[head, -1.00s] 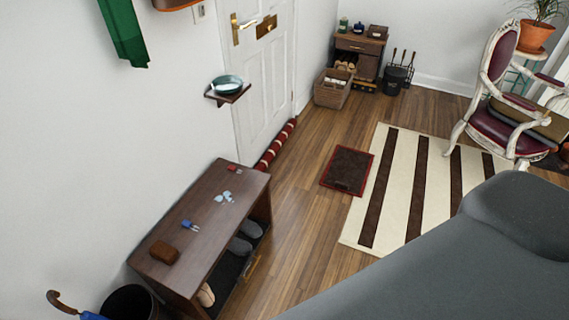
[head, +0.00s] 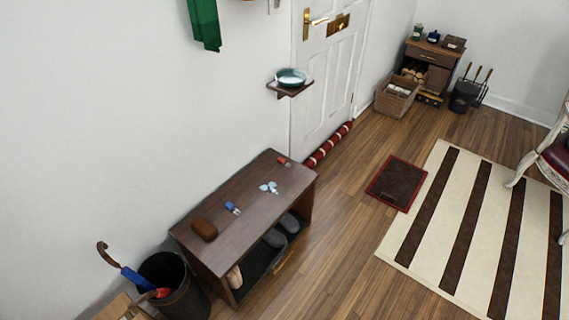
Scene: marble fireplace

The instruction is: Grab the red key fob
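A small red key fob (head: 283,161) lies on the far end of the dark wooden shoe bench (head: 255,188) against the left wall. A blue fob with a light metal part (head: 232,208) lies nearer on the same top. Between them is a cluster of pale blue-white pieces (head: 269,187). A brown leather-like case (head: 204,229) lies at the near end. Neither of my grippers is in the head view.
A bin with umbrellas (head: 174,283) stands at the near end of the bench. A wall shelf with a bowl (head: 290,78) sits above its far end. Wooden floor, a dark doormat (head: 397,183) and a striped rug (head: 480,225) lie to the right. A chair (head: 552,160) stands at the right edge.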

